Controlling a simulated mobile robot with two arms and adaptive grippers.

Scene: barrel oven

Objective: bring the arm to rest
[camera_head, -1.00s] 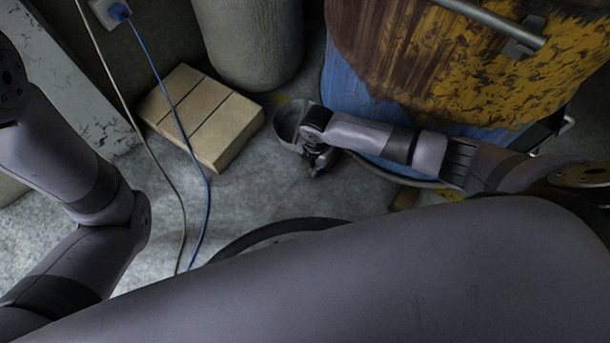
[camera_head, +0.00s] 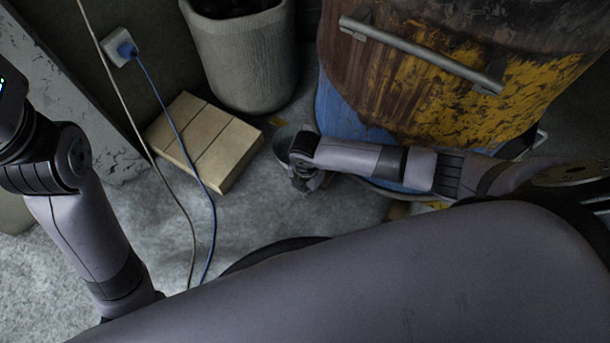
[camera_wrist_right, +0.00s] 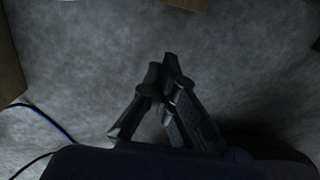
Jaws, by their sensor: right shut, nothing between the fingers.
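My right arm reaches in from the right in the head view, in front of the barrel oven (camera_head: 440,95) with its blue lower part and rusty yellow-brown front. My right gripper (camera_head: 304,186) points down at the end of that arm, small and dark, above the grey floor. In the right wrist view the right gripper (camera_wrist_right: 167,62) shows its dark fingers meeting at the tips, with nothing between them. My left arm shows at the left of the head view, but its gripper is out of the picture.
A pale wooden block (camera_head: 205,142) lies on the floor left of the right gripper. A grey pot (camera_head: 245,60) stands behind it. A blue cable (camera_head: 178,133) runs from a wall socket (camera_head: 119,48) across the floor.

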